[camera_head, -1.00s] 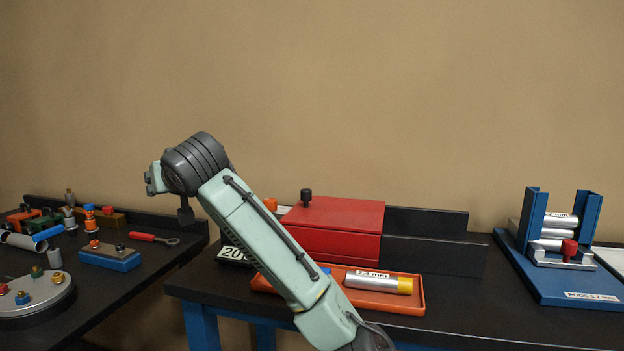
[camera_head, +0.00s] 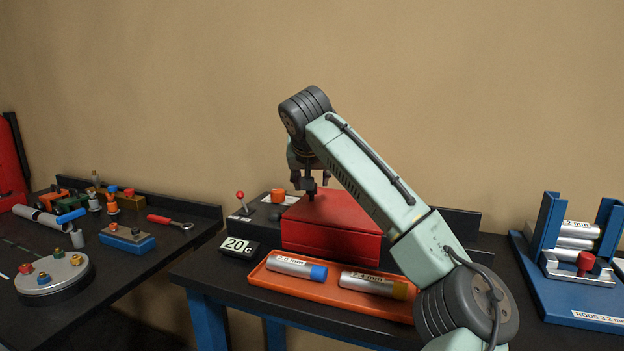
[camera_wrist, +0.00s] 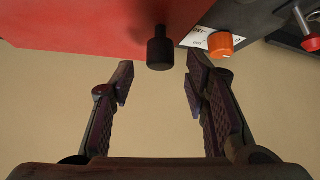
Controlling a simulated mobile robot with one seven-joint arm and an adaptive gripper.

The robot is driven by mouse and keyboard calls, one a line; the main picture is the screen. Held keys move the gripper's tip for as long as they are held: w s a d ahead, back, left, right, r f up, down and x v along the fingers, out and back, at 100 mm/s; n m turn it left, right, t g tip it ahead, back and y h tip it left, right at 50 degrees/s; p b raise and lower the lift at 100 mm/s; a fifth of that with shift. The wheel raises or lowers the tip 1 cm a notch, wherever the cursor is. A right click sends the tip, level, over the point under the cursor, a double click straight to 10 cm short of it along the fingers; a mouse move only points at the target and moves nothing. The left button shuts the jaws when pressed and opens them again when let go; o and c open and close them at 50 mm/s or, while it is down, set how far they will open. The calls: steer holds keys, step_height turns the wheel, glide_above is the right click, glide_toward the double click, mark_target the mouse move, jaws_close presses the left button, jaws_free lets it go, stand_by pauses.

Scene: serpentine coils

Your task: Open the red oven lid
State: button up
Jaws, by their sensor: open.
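The red oven lid (camera_head: 340,213) is a flat red box top on the middle bench and looks shut. A black knob (camera_wrist: 160,48) stands on the lid near its edge. In the head view the knob is hard to tell from my gripper (camera_head: 310,186), which points down just above the lid's left part. In the wrist view my gripper (camera_wrist: 160,88) is open, with the knob just beyond and between the two fingertips. I cannot tell whether the knob lies at finger depth. Nothing is between the finger pads.
An orange tray (camera_head: 258,281) with two silver rods lies in front of the oven. An orange knob (camera_head: 278,196), a red-tipped lever (camera_head: 240,198) and a "20 c" display (camera_head: 239,247) are at its left. A blue rod rack (camera_head: 545,270) stands right.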

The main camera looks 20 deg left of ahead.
steer(key=shift+x, duration=1.5)
jaws_close()
